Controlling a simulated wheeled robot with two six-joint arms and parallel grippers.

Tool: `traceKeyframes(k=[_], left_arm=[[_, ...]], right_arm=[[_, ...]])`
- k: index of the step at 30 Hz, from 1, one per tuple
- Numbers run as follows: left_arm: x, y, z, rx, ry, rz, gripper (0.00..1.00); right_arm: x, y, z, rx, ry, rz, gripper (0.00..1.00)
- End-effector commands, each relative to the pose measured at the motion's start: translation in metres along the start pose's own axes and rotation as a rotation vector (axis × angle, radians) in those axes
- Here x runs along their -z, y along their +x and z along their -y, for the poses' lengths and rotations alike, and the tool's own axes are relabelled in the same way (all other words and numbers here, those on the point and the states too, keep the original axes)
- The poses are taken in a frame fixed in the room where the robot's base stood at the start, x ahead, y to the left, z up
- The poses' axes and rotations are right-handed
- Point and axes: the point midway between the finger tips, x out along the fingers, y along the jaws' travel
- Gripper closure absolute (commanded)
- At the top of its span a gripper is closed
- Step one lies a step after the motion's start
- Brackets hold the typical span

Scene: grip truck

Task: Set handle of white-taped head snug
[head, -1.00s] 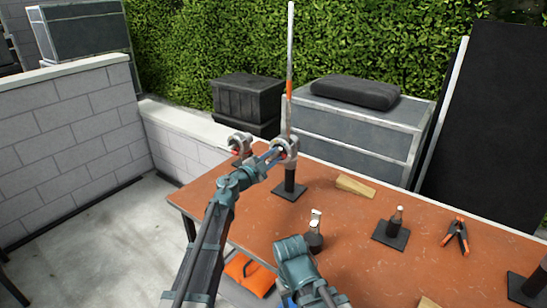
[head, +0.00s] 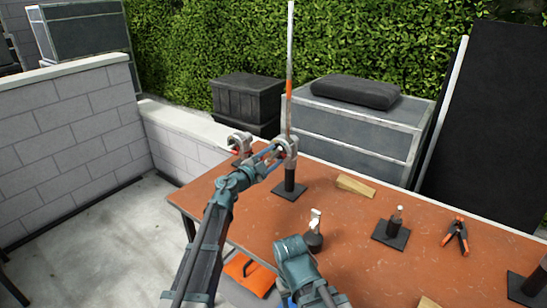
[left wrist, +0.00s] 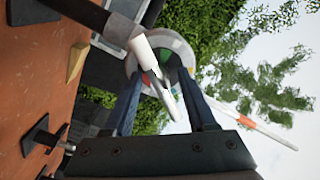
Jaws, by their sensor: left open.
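A silver grip head (head: 288,147) sits on a black post at the far left of the table, with a long rod (head: 290,110) banded in orange rising from it. My left gripper (head: 276,153) is at this head, its jaws open. In the left wrist view the open fingers (left wrist: 165,76) are either side of a pale handle bar (left wrist: 172,100), in front of the round head (left wrist: 178,55). I cannot tell whether either finger touches the bar. A second silver head with a red part (head: 240,143) stands just behind to the left.
An orange-handled clamp (head: 457,236), a wooden wedge (head: 355,187), and a pin on a black plate (head: 392,232) lie to the right on the table (head: 350,260). A small black stand (head: 314,239) is near my right arm. A block wall (head: 70,135) stands left.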

Motion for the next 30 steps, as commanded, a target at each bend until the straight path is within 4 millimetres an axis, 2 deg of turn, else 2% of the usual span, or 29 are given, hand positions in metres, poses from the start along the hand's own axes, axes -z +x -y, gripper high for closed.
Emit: traceKeyframes(k=[12,16,22,30], left_arm=[[0.002,-0.086,-0.002,0.001,0.0,0.002,0.43],[0.001,-0.109,-0.001,0.001,0.0,0.001,0.43],[0.001,-0.129,-0.001,0.0,0.0,0.0,0.43],[0.0,-0.134,-0.001,-0.001,0.0,-0.001,0.43]], right_arm=[[0.0,0.0,0.0,0.0,0.0,0.0,0.46],[0.0,0.0,0.0,0.0,0.0,0.0,0.46],[0.0,0.0,0.0,0.0,0.0,0.0,0.46],[0.0,0.0,0.0,0.0,0.0,0.0,0.46]])
